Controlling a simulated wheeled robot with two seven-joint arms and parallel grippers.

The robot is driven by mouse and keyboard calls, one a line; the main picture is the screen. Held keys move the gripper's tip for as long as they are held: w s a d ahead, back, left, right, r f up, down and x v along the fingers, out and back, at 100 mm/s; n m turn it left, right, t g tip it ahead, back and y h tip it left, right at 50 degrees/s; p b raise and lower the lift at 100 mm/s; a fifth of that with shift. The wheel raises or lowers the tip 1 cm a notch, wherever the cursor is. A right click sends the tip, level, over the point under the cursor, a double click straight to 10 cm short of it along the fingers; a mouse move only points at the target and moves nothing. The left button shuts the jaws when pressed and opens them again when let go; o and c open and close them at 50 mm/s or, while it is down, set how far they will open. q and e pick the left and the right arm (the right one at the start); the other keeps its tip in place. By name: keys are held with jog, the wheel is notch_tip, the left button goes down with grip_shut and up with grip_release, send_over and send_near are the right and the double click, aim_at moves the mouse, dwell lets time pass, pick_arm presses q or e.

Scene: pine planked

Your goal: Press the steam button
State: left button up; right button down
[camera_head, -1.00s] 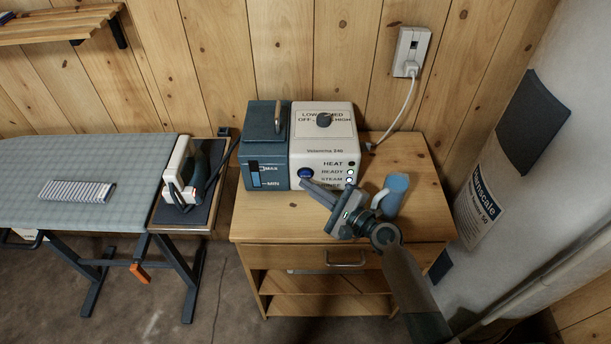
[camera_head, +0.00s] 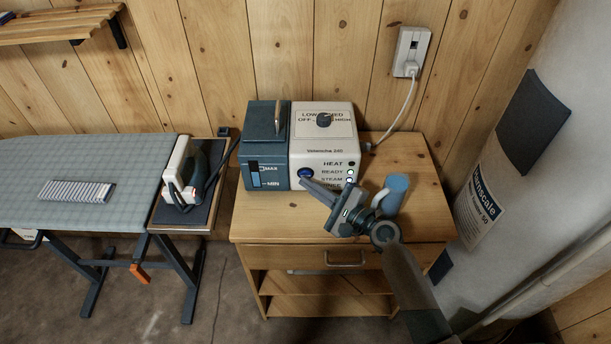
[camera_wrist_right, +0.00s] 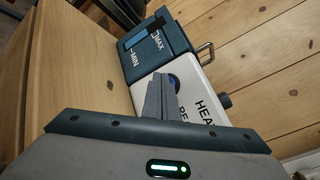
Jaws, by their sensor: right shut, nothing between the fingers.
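The steam station (camera_head: 322,152) stands on the wooden cabinet, with a dark blue tank (camera_head: 263,150) on its left and a white front on its right. A round blue button (camera_head: 305,173) sits low on the left of the white front. It also shows in the right wrist view (camera_wrist_right: 174,83), partly hidden by the fingers. My right gripper (camera_head: 305,182) is shut and empty, its fingertips at the lower edge of the button. I cannot tell whether they touch it. In the right wrist view the closed fingers (camera_wrist_right: 158,85) point at the white front. My left gripper is not in view.
A blue cup (camera_head: 396,190) stands on the cabinet (camera_head: 270,222) close beside my right wrist. A cord runs to the wall outlet (camera_head: 411,50). The cabinet top's front left is clear.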

jog(key=shift+w, duration=0.15)
dwell(0.5)
jog(key=shift+s, duration=0.9)
jog(key=shift+s+p, duration=0.75)
jog(key=shift+s, duration=1.7)
